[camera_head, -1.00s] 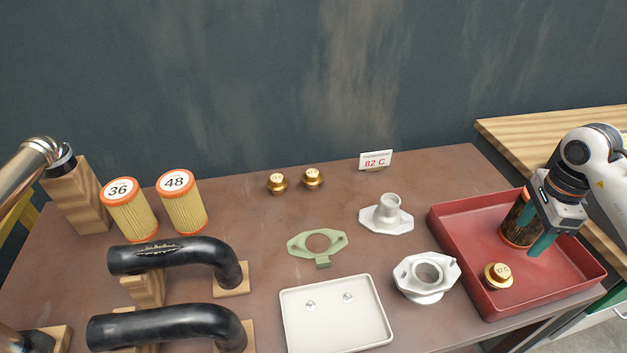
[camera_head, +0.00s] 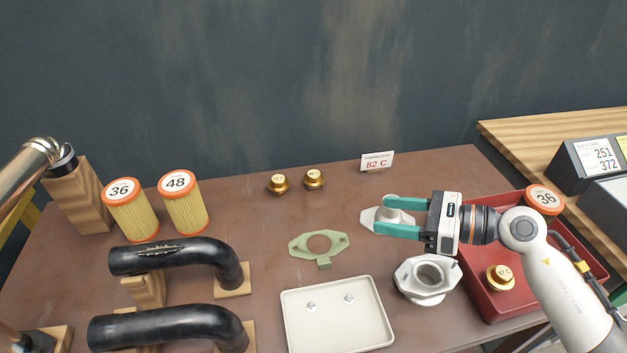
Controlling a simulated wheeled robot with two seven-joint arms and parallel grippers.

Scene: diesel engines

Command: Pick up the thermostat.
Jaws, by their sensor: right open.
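Two small brass thermostats stand side by side on the brown table near the back, a left one (camera_head: 278,183) and a right one (camera_head: 314,179). A third brass thermostat (camera_head: 500,277) sits in the red tray (camera_head: 482,300); the end of its marking reads "C". The small sign (camera_head: 377,161) behind reads "82 C". My right gripper (camera_head: 381,215) is open and empty, its teal fingers pointing left. In the picture its fingers overlap the white flanged outlet (camera_head: 385,217), apart from the two back thermostats. My left gripper is not in view.
A green gasket (camera_head: 319,244), a cream tray (camera_head: 335,315) with two small bolts and a white housing (camera_head: 427,278) occupy the middle and front. Filters marked 36 (camera_head: 129,214) and 48 (camera_head: 184,207) and black hoses (camera_head: 175,255) stand left. The red tray holds another filter (camera_head: 543,199).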

